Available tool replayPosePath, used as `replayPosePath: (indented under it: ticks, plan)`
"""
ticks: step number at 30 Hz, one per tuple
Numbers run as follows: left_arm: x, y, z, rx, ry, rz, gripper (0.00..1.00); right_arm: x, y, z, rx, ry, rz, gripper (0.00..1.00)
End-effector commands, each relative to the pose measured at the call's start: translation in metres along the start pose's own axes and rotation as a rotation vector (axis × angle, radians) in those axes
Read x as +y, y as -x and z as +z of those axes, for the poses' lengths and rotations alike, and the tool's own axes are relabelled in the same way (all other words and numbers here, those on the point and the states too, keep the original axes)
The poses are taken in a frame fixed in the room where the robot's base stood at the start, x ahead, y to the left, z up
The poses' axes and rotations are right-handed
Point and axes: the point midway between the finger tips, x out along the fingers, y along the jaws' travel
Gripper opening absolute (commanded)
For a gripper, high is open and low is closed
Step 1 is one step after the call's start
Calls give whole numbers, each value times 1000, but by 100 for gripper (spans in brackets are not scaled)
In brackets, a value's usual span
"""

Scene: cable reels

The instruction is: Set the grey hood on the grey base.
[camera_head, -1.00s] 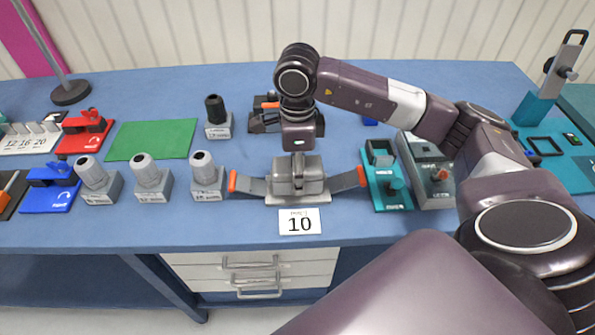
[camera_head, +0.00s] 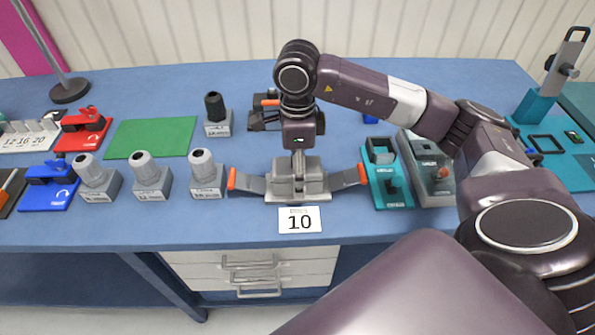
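The grey hood (camera_head: 312,172) is a blocky housing at the middle front of the table. It sits at the grey base (camera_head: 312,197), between two grey levers with orange tips spread out left and right. It looks upright and in line with the base; whether it is fully down is too small to tell. My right gripper (camera_head: 298,175) points straight down over the hood, with one narrow finger showing against the hood's near face. The other finger is hidden, so its opening does not show. My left gripper is not in view.
A "10" card (camera_head: 300,220) lies in front of the base. Several grey hoods with round tops, such as one (camera_head: 206,176), stand to the left. A teal fixture (camera_head: 385,190) and a grey box (camera_head: 428,188) are close on the right. A green mat (camera_head: 150,138) lies bare.

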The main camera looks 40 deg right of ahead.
Motion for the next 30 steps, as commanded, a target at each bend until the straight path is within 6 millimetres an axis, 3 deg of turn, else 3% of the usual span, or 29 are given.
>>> replayPosePath:
  ticks: [13,21,30]
  plan:
    - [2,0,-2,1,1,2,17,-1,93,1,-5,1,-7,65]
    - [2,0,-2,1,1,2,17,-1,112,0,-2,0,-3,65]
    - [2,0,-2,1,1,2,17,0,115,0,-2,0,-2,65]
